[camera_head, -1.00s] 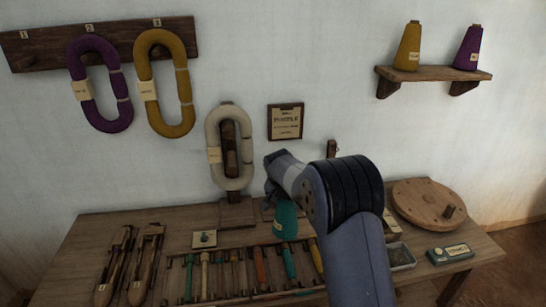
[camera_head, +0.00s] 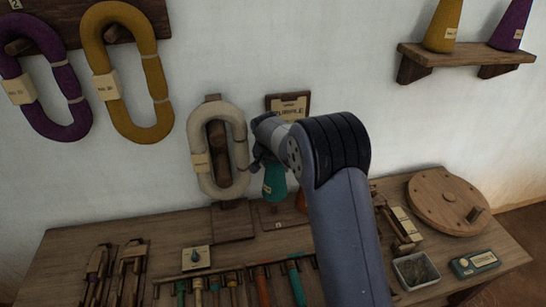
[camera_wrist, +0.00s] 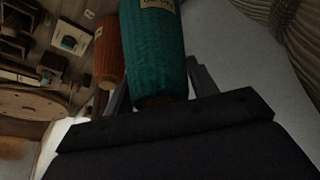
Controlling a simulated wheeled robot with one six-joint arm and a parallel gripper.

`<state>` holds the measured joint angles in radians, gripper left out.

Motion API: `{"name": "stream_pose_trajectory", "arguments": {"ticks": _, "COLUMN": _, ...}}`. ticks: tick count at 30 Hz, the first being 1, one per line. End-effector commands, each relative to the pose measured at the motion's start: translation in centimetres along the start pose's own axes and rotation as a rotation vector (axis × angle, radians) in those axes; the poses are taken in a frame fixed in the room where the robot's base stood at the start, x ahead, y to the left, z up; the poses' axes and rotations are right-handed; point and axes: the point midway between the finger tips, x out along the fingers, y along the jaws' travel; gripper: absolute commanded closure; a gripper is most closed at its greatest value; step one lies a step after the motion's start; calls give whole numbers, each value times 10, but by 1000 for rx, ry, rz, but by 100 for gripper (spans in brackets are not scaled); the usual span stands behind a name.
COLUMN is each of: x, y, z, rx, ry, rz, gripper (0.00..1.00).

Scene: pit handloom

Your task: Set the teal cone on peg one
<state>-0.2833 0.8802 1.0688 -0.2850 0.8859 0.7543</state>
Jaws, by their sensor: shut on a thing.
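The teal cone (camera_head: 274,183) is held between the jaws of my gripper (camera_head: 264,162), above the back of the bench and just right of the cream skein. In the wrist view the teal cone (camera_wrist: 153,50) fills the space between the fingers, its pale label at the top edge. An orange cone (camera_wrist: 108,50) stands beyond it in the wrist view; in the head view it is mostly behind my arm. I cannot make out a peg marked one in the current views.
The cream skein (camera_head: 199,168) hangs on a stand close left of my gripper. A wooden sign (camera_head: 289,104) is on the wall behind. Tools lie along the front of the bench (camera_head: 80,234). A round wooden disc (camera_head: 436,202) and a metal tray (camera_head: 418,284) are at right.

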Motion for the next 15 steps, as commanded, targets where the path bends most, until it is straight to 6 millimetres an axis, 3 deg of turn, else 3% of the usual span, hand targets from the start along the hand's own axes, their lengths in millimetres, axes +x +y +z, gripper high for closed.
{"name": "stream_pose_trajectory", "arguments": {"ticks": 8, "x": 4, "y": 0, "z": 2, "rx": 0, "ry": 1, "rz": 0, "gripper": 88}}
{"name": "stream_pose_trajectory", "arguments": {"ticks": 15, "x": 21, "y": 0, "z": 8, "rx": 0, "ry": 0, "rz": 0, "gripper": 88}}
